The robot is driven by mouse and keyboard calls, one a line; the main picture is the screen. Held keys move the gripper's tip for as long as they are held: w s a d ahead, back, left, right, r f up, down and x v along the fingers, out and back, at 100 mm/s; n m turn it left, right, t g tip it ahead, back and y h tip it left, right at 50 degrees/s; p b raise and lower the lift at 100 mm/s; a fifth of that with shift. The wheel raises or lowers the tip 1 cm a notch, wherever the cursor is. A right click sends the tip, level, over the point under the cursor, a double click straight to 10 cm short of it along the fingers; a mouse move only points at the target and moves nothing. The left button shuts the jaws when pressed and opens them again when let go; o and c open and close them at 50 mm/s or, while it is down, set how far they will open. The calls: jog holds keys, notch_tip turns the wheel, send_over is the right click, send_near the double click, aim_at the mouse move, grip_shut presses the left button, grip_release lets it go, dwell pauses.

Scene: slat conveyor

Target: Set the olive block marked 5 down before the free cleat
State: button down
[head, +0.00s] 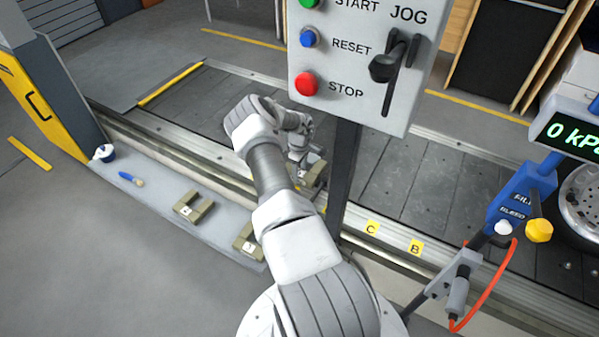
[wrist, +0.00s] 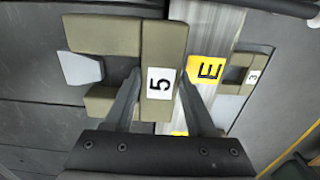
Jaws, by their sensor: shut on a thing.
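The olive block marked 5 (wrist: 160,45) is between the fingers of my gripper (wrist: 159,88), which is shut on its bar. Its two arms reach left in the wrist view, over the dark slats (wrist: 40,125). A light grey wedge-shaped piece (wrist: 80,68), apparently a cleat, shows between the arm ends, apart from the bar. I cannot tell whether the block touches the slats. In the head view the block (head: 311,174) is partly hidden by my gripper (head: 303,163), near the belt's near rail.
A yellow E label (wrist: 208,69) is on the rail beside the block. A block marked 3 (wrist: 253,76) lies beyond it. Two olive blocks (head: 193,206) (head: 248,241) sit on the near ledge, with a blue-handled brush (head: 131,179) and a cup (head: 105,153). A control-panel post (head: 343,175) stands close right.

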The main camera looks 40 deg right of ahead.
jog(key=shift+c, duration=0.7)
grip_release()
notch_tip(320, 180, up, 18)
jog(key=p, duration=0.4)
jog(key=shift+f, duration=0.25)
jog(key=shift+a, duration=0.1)
